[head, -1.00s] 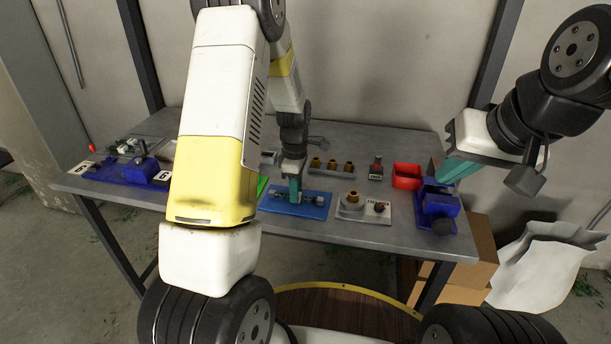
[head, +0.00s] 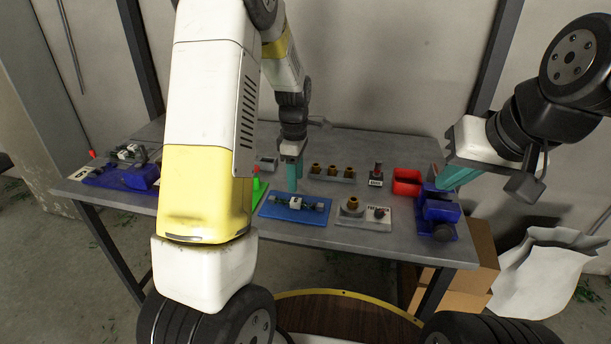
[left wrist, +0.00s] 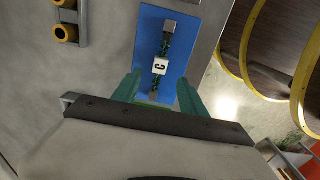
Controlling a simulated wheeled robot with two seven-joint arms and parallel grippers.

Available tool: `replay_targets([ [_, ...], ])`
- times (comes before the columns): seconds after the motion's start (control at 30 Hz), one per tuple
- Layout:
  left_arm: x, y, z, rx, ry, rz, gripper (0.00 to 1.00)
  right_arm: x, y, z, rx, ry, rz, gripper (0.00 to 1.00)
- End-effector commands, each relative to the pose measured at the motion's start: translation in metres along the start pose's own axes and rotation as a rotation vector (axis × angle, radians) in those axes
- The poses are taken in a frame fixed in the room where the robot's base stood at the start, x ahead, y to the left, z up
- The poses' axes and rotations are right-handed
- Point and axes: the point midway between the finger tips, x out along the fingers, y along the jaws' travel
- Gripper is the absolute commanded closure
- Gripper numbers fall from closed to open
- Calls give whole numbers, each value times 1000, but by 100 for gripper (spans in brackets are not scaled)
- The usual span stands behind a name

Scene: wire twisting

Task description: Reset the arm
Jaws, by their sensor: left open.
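My left gripper (head: 292,175) is above the grey table, just behind the blue mat (head: 281,212) in the head view. On the mat lies a twisted green wire piece (head: 311,205) with a white block (head: 296,203) at its middle. The left wrist view shows this block marked C (left wrist: 160,66), beyond the two green fingers (left wrist: 158,92). The fingers are apart with nothing between them. My right gripper (head: 458,175) hangs at the right, in front of or above the blue vise (head: 438,206); its finger gap is not clear.
A holder with brass cylinders (head: 332,172), a red bin (head: 407,182), a small button stand (head: 376,176) and a grey plate with a ring and knob (head: 364,220) stand around the mat. Blue fixtures (head: 138,178) stand at the left end. Cardboard boxes (head: 470,260) are below right.

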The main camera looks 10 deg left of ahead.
Motion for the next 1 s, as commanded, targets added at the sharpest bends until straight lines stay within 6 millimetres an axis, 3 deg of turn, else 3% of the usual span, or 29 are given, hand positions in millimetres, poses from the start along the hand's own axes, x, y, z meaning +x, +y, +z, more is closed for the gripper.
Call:
replay_targets([
  [0.47, -12, -2, 0, 21, -6, 9, 50, 0, 0, 0, 0, 0, 0, 100],
  [0.57, -33, -11, 2, 98, -24, 42, 50, 0, 0, 0, 0, 0, 0, 100],
  [0.67, -68, -30, 4, 240, -47, 102, 50, 0, 0, 0, 0, 0, 0, 100],
  [0.8, -118, -67, 9, 498, -58, 209, 50, 0, 0, 0, 0, 0, 0, 100],
  [1.0, -170, -129, 16, 874, -4, 364, 50, 0, 0, 0, 0, 0, 0, 100],
])
